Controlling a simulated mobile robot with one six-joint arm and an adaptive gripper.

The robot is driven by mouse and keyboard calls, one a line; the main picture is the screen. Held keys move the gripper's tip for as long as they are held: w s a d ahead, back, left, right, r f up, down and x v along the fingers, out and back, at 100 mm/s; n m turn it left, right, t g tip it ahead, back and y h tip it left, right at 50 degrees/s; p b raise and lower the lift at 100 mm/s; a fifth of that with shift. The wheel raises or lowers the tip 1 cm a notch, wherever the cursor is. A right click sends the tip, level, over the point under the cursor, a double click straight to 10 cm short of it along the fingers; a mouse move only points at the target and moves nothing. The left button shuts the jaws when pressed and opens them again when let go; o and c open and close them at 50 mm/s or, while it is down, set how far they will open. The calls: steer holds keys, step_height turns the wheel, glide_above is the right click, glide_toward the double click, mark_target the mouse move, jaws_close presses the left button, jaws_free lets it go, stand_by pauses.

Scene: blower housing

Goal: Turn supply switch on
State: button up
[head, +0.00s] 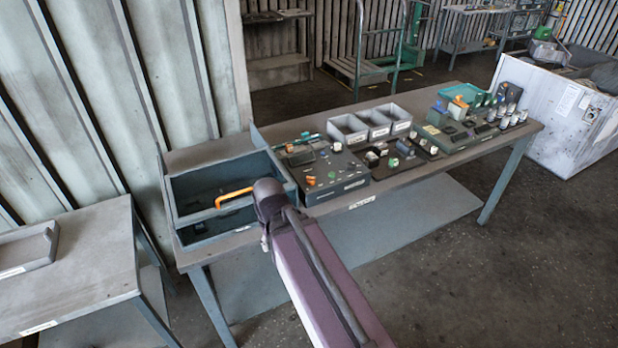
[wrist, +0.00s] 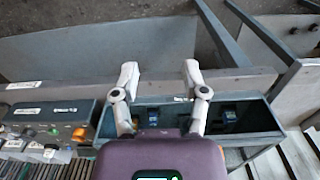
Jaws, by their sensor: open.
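A dark control box (head: 330,178) with small orange, green and pale knobs on its top stands on the workbench, right of the open blue-grey bin (head: 182,212). I cannot tell which control is the supply switch, or its position. In the wrist view the same box (wrist: 45,112) is at the left edge, with an orange knob (wrist: 80,133) near its corner. My gripper (wrist: 160,72) is open and empty, its two fingers spread above the bin, to the right of the box in that view. In the head view my arm hides the gripper fingers.
An orange handle (head: 234,197) shows at the bin. Grey trays (head: 372,122) and a green-grey fixture (head: 450,138) with several small parts stand farther right. A side table (head: 85,255) is at the left. Floor is clear in front of the bench.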

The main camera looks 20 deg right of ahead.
steer(key=shift+o, duration=1.7)
steer(key=shift+w+d+r, duration=0.1)
steer(key=shift+w+d, duration=0.2)
steer(key=shift+w, duration=0.15)
steer(key=n+t+y+p, duration=0.3)
steer(key=n+p, duration=0.3)
steer(key=n, duration=0.3)
glide_toward(311, 177)
step_height(311, 177, up, 3)
steer(key=d, duration=0.1)
steer(key=shift+s+d, duration=0.2)
steer(key=shift+s, duration=0.15)
steer(key=b+x, duration=1.2)
steer(key=x, duration=0.1)
steer(key=shift+w+a+f+b, duration=0.1)
steer(key=shift+a+f+b, duration=0.15)
steer(key=shift+f+b, duration=0.05)
